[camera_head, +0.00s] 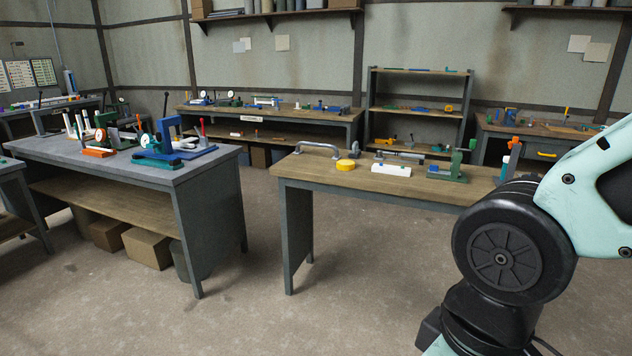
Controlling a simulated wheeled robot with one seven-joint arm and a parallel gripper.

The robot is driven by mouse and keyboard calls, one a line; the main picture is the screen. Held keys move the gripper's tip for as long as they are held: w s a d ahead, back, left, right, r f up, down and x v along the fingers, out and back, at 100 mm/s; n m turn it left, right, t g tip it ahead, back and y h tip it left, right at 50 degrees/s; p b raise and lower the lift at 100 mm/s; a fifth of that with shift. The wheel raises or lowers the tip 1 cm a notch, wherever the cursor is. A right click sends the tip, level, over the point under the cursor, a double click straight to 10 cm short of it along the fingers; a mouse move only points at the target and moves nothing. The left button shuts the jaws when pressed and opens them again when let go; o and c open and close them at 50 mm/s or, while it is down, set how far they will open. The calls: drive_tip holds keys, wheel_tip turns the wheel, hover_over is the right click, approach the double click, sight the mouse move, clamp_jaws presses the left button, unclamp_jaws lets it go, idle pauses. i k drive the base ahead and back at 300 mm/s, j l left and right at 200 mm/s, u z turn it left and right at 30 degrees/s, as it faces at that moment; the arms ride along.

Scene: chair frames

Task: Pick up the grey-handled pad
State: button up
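I cannot single out the grey-handled pad for certain. On the wooden-topped bench (330,172) in the middle, a curved grey bar shaped like a handle (318,148) lies at the back left corner; no pad shows clearly with it. On the same bench a white block (391,170) lies in front of a grey rod-like piece (404,155); I cannot tell whether they are joined. My arm fills the right side of the view and hides the bench's right end. My gripper is not in the picture.
The bench also holds a yellow round piece (346,165) and a green vise-like tool (450,172). A grey-topped bench (75,160) with several tools stands at left. Floor (255,295) between the two benches is clear. Cardboard boxes (146,248) sit under the left bench.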

sight(354, 152)
drive_tip(key=i, duration=2.15)
drive_tip(key=i+z, duration=0.1)
drive_tip(key=i, duration=0.6)
drive_tip(key=i+j+z, duration=0.1)
drive_tip(key=i, duration=0.6)
